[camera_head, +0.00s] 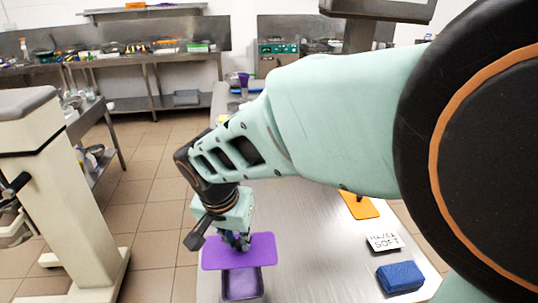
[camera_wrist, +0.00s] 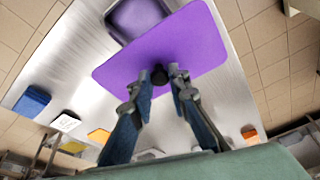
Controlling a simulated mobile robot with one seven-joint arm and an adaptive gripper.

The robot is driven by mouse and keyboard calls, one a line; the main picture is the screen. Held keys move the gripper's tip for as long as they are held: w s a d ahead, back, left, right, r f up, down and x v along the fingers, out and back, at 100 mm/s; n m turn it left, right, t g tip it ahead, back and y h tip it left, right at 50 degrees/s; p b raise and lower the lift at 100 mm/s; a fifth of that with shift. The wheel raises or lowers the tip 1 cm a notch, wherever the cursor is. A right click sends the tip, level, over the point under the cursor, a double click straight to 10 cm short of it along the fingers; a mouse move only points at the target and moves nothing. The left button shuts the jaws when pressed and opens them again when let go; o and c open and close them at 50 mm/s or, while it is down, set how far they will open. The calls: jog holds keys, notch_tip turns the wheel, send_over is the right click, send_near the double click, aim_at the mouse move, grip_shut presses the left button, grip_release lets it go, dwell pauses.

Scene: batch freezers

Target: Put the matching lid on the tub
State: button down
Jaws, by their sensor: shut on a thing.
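My gripper (camera_head: 237,240) is shut on the dark knob of a flat purple lid (camera_head: 265,250). In the wrist view my gripper (camera_wrist: 162,76) has its fingertips on either side of the knob (camera_wrist: 159,75), and the purple lid (camera_wrist: 200,40) spreads out beyond them. A purple rectangular tub (camera_head: 242,287) stands on the steel table near its front edge. The lid is above the tub and covers its far part in the head view. In the wrist view the tub (camera_wrist: 133,18) shows partly past the lid's edge. The lid is offset from the tub; the exact height gap cannot be told.
On the steel table (camera_head: 310,250) to the right lie an orange flat piece (camera_head: 359,205), a white printed label box (camera_head: 384,242) and a blue block (camera_head: 400,277). A purple cup (camera_head: 243,79) stands far back. The table's middle is clear.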

aim_at(237, 254)
jog(key=shift+f+b, duration=2)
jog(key=shift+f, duration=0.95)
jog(key=shift+r, duration=0.1)
jog(key=shift+f+b, duration=0.25)
jog(key=shift+b, duration=0.6)
jog(key=c, duration=1.3)
grip_release()
jog(key=shift+o, duration=0.2)
jog(key=shift+r, duration=0.1)
jog(key=shift+r+p, duration=2.3)
jog(key=shift+r, duration=1.15)
jog(key=shift+c, duration=0.5)
